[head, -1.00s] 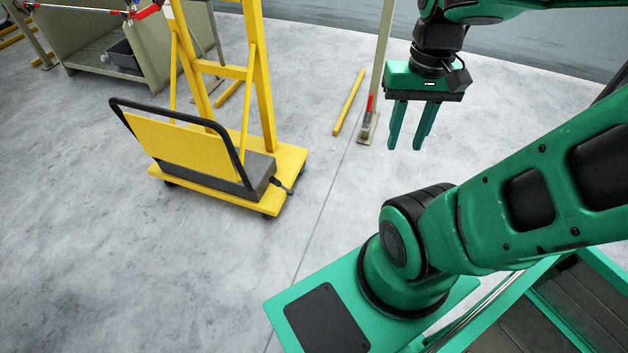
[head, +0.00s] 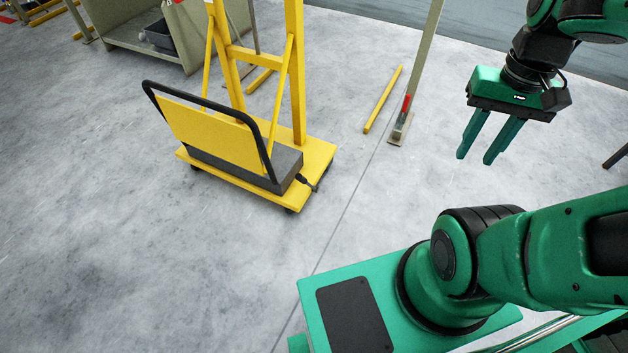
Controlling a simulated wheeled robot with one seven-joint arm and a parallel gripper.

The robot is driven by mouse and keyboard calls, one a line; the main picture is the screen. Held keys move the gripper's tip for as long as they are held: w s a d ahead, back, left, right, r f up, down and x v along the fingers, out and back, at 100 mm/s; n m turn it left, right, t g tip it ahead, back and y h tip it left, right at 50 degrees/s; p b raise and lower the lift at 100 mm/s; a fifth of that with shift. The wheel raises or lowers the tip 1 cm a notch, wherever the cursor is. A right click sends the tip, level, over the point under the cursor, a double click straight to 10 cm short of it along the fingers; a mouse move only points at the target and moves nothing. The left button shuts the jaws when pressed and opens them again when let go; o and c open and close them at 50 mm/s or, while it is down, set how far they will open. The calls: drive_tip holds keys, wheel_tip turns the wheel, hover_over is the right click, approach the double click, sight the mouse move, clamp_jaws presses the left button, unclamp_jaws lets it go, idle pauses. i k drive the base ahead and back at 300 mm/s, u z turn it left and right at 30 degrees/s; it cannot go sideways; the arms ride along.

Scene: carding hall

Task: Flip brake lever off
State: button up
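A yellow cart (head: 318,150) with a black push handle and a grey block on its deck stands left of the middle in the head view. A small dark lever (head: 308,182) sticks out at the deck's right side; it looks like the brake lever, but its exact setting is too small to tell. My gripper (head: 475,159) hangs in the air at the upper right, well to the right of the cart and lever. Its two green fingers point down, apart, with nothing between them.
A grey post (head: 423,65) with a red part near its foot stands between cart and gripper. A yellow bar (head: 383,99) lies on the floor beside it. A beige bench (head: 190,50) stands at the upper left. The floor left of and before the cart is clear.

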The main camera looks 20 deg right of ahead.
sight(300, 178)
drive_tip(key=i, duration=0.9)
drive_tip(key=u, duration=0.05)
